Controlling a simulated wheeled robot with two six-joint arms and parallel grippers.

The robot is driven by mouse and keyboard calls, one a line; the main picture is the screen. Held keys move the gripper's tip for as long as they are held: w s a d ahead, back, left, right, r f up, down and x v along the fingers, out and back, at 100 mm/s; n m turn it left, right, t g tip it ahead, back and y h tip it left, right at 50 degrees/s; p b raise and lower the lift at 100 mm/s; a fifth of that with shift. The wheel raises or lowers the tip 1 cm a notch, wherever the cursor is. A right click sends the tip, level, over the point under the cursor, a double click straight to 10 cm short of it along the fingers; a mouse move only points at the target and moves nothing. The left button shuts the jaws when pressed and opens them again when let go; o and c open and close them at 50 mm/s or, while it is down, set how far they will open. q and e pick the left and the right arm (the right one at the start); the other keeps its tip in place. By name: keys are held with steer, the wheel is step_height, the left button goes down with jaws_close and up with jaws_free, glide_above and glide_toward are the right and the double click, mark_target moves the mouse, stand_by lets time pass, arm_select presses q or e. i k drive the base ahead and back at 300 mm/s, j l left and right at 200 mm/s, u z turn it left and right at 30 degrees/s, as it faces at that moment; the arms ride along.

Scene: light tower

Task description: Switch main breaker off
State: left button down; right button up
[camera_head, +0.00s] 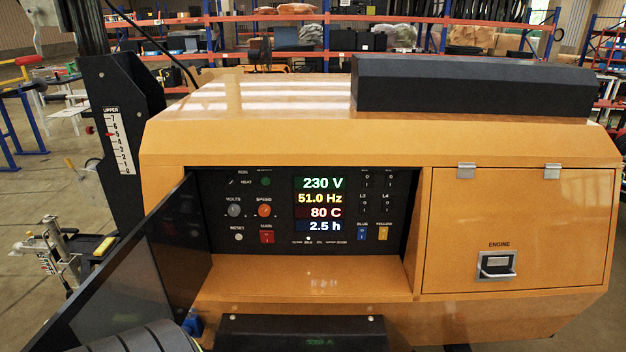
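The main breaker (266,237) is a small red switch under the label MAIN, in the lower left part of the dark control panel (335,185). It is too small to tell which position its toggle is in. The panel's display (320,205) is lit and reads 230 V, 51.0 Hz, 80 C and 2.5 h. The panel's dark door (150,270) stands swung open to the left. Neither of my grippers can be made out in the head view.
Beside the breaker are an orange SPEED knob (264,210), a grey VOLTS knob (234,210) and a RESET button (239,237). Blue (362,233) and yellow (382,233) switches sit at right. A shut ENGINE hatch (520,220) is further right. An orange ledge (300,280) juts out below the panel.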

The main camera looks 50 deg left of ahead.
mark_target(265, 236)
steer(key=u, duration=2)
